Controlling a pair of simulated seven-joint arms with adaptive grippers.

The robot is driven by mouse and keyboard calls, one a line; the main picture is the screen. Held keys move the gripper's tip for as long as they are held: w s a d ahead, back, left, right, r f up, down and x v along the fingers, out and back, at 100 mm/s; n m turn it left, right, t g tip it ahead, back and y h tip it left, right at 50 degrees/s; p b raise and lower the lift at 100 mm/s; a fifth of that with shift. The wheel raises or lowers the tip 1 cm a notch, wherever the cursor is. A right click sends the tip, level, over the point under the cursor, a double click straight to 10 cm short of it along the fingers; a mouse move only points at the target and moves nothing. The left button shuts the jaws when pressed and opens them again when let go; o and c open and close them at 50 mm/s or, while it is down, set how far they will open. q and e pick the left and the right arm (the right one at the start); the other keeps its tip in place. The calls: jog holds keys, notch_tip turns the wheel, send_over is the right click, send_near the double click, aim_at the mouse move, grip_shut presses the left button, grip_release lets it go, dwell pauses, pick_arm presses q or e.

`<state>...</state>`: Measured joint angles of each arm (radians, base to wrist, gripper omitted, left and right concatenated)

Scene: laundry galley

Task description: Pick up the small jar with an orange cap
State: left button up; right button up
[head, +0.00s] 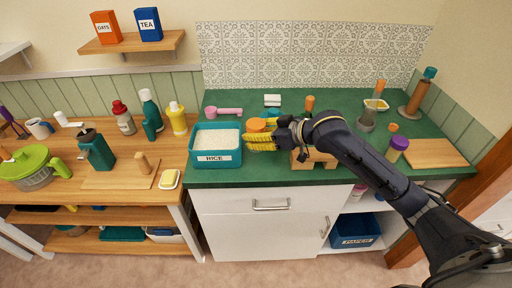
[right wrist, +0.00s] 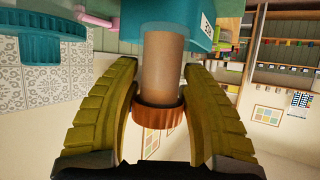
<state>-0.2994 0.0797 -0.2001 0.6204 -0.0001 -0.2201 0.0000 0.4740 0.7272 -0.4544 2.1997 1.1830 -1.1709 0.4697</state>
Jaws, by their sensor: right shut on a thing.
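The small jar with an orange cap shows in the right wrist view as a clear, brownish-filled body (right wrist: 161,68) with a ribbed orange cap (right wrist: 158,116). It sits between the two yellow fingers of my right gripper (right wrist: 160,80), which is shut on it. In the head view the orange cap (head: 257,124) shows by the yellow fingers of that gripper (head: 260,139), just right of the rice bin. Much of the jar is hidden there by the fingers. My left gripper is in neither view.
The teal rice bin (head: 216,166) stands close on the left of the right gripper. A wooden stand (head: 314,160) is under my right forearm. A pink scoop (head: 224,111) lies behind the bin. A purple-capped jar (head: 398,145) and a board (head: 436,154) are at the right.

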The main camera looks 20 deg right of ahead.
notch_tip(320, 180, up, 11)
jog(key=shift+r, duration=0.2)
dwell(0.3)
dwell(0.3)
jog(key=shift+d+f, duration=0.1)
jog(key=shift+f, duration=0.05)
jog(key=w+d+f+m+t+h, duration=0.2)
jog(key=w+d+m+t+h, duration=0.15)
jog(key=d+m+h, duration=0.3)
jog(key=shift+m+h, duration=0.85)
jog(key=shift+h, duration=0.1)
jog(key=shift+w+a+r, duration=0.2)
jog(key=shift+a+r, duration=0.05)
jog(key=shift+a, duration=0.35)
jog(key=shift+w+a+r, duration=0.15)
jog(key=shift+a+r, duration=0.05)
jog(key=shift+a, duration=0.45)
jog(key=shift+w+a+r, duration=0.2)
jog(key=shift+a+r, duration=0.05)
jog(key=shift+a, duration=0.35)
